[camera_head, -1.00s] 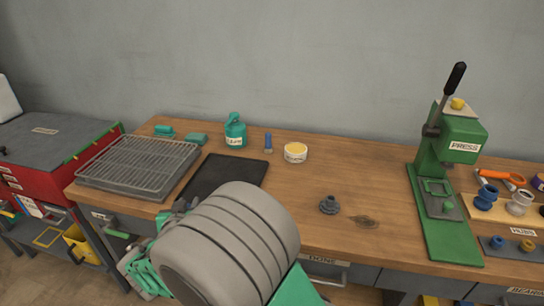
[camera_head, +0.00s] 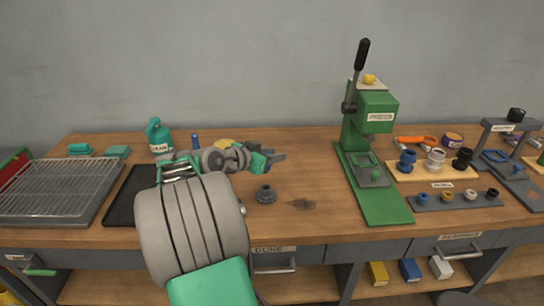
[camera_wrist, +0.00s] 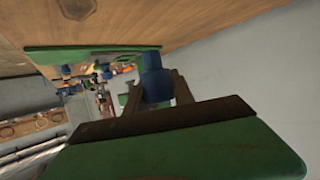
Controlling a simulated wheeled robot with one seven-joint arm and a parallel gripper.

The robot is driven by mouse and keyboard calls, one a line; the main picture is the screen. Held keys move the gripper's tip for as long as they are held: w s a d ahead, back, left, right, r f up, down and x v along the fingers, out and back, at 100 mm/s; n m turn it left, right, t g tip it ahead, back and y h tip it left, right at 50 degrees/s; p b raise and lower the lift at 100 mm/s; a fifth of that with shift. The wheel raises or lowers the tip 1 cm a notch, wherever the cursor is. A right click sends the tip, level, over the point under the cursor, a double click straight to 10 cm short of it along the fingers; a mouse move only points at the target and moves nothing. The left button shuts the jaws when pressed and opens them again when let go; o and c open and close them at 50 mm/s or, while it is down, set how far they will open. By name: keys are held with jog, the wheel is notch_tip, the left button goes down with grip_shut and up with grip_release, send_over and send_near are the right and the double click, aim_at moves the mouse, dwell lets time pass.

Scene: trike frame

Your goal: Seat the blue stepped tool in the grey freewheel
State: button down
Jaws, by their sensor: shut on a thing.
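In the wrist view my gripper (camera_wrist: 156,86) is shut on the blue stepped tool (camera_wrist: 152,62), which stands out past the fingertips. The tool is hard to make out in the head view.
The green press (camera_head: 372,150) stands to the right. Beyond it are a board of hubs (camera_head: 433,172) and a dark strip with small coloured pieces (camera_head: 455,202). A wire rack (camera_head: 55,188), a black mat (camera_head: 125,205) and a teal bottle (camera_head: 158,136) are at left.

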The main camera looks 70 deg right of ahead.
jog(key=shift+w+a+f+b, duration=0.1)
jog(key=shift+a+f+b, duration=0.05)
jog(key=shift+b, duration=0.3)
notch_tip(320, 180, down, 6)
jog(key=b, duration=0.5)
jog(key=shift+r, duration=0.25)
jog(key=shift+b, duration=0.7)
dwell(1.1)
jog(key=shift+f, duration=0.1)
jog(key=shift+f+b, duration=0.3)
jog(key=shift+b, duration=0.05)
jog(key=shift+f+b, duration=0.85)
jog(key=shift+f, duration=0.1)
jog(key=c, duration=1)
grip_release()
jog(key=v, duration=0.8)
